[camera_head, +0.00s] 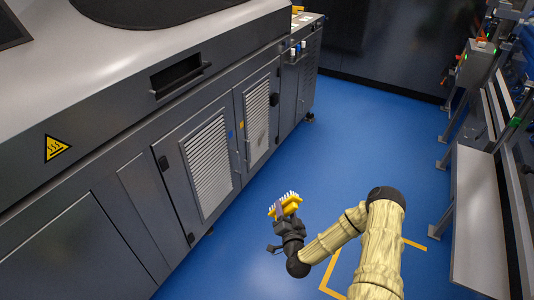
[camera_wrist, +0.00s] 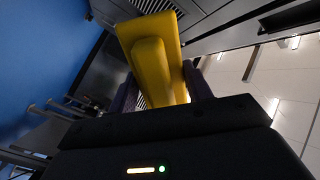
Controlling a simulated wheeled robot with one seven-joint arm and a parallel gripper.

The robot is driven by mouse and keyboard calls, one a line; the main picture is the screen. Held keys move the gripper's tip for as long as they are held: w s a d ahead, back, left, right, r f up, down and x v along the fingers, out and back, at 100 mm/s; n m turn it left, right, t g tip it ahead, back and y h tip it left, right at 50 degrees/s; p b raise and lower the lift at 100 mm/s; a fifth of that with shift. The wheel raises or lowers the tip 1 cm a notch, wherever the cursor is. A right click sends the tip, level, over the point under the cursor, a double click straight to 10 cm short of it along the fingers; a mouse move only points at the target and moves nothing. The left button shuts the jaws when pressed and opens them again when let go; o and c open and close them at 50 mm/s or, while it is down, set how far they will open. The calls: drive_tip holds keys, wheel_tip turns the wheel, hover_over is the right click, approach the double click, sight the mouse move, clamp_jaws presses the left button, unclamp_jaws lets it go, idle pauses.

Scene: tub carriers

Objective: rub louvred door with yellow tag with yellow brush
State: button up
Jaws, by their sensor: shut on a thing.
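The yellow brush (camera_head: 286,207) is in my gripper (camera_head: 289,222), with pale bristles on its upper side in the head view. In the wrist view the yellow brush (camera_wrist: 155,65) sits between the dark fingers of my gripper (camera_wrist: 160,95). The louvred door with the yellow tag (camera_head: 257,112) is the farther of two louvred doors on the grey machine. Its small yellow tag (camera_head: 241,125) is at its upper left. The brush is in front of the doors, over the floor, apart from both.
The nearer louvred door (camera_head: 207,170) has a blue tag (camera_head: 230,134) near its upper right. Dark latches stick out from the doors. A control box (camera_head: 473,65) stands behind.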

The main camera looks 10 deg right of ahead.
drive_tip(key=s+r+p, duration=0.7)
drive_tip(key=r+p, duration=0.6)
drive_tip(key=shift+s+p, duration=0.25)
drive_tip(key=shift+p, duration=0.15)
drive_tip(key=shift+f, duration=0.1)
drive_tip(key=shift+w+d, duration=0.1)
drive_tip(key=shift+w, duration=0.05)
